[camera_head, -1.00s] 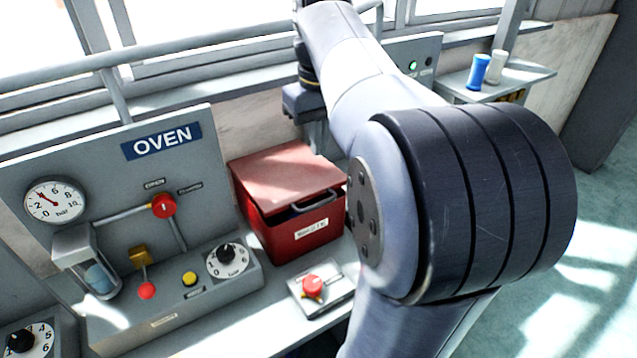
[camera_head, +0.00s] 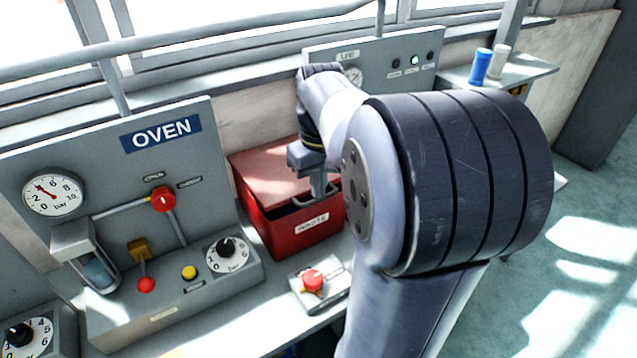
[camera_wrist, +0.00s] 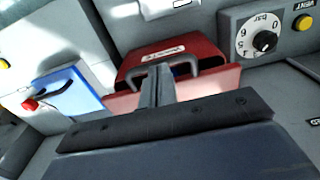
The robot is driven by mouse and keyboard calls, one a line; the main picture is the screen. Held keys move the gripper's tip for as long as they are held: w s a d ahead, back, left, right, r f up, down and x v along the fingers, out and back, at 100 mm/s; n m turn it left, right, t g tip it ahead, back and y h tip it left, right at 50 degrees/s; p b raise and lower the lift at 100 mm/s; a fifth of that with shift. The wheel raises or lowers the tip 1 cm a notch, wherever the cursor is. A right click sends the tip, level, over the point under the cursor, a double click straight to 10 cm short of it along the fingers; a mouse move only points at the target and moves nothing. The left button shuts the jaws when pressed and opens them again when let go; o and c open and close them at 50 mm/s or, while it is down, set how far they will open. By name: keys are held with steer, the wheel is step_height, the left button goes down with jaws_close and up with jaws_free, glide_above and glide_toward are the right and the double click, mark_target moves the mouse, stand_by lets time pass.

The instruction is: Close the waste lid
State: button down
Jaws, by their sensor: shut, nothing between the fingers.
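The red waste bin (camera_head: 290,237), with a label on its front, stands on the bench right of the oven panel. Its paler red lid (camera_head: 265,168) is tilted a little, with a dark gap between its front edge and the bin's front rim. My gripper (camera_head: 319,195) is shut and empty, pointing down at the front of the lid. In the wrist view my closed fingers (camera_wrist: 156,75) overlap the grey lid handle (camera_wrist: 210,68); I cannot tell whether they touch it. The lid (camera_wrist: 202,82) shows behind them. My arm and gripper hide the lid's right part in the head view.
The oven panel (camera_head: 70,150) with its gauge, knobs and levers is at left. A small plate with a red knob (camera_head: 313,280) sits in front of the bin. Another panel (camera_head: 345,50) is behind my arm. A blue cup (camera_head: 481,66) and a pale cup (camera_head: 498,60) stand on a shelf at right.

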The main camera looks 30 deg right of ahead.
steer(key=f+t+b, duration=0.1)
steer(key=f+b, duration=0.1)
steer(key=b, duration=0.1)
steer(key=s+f+t+b, duration=0.1)
steer(key=f+b, duration=0.2)
steer(key=shift+s+f, duration=0.2)
stand_by(0.4)
steer(key=p+v, duration=0.4)
steer(key=v, duration=1)
steer(key=shift+w+r+p, duration=0.3)
steer(key=shift+r+p, duration=0.1)
steer(key=shift+r, duration=0.05)
steer(key=shift+d, duration=0.1)
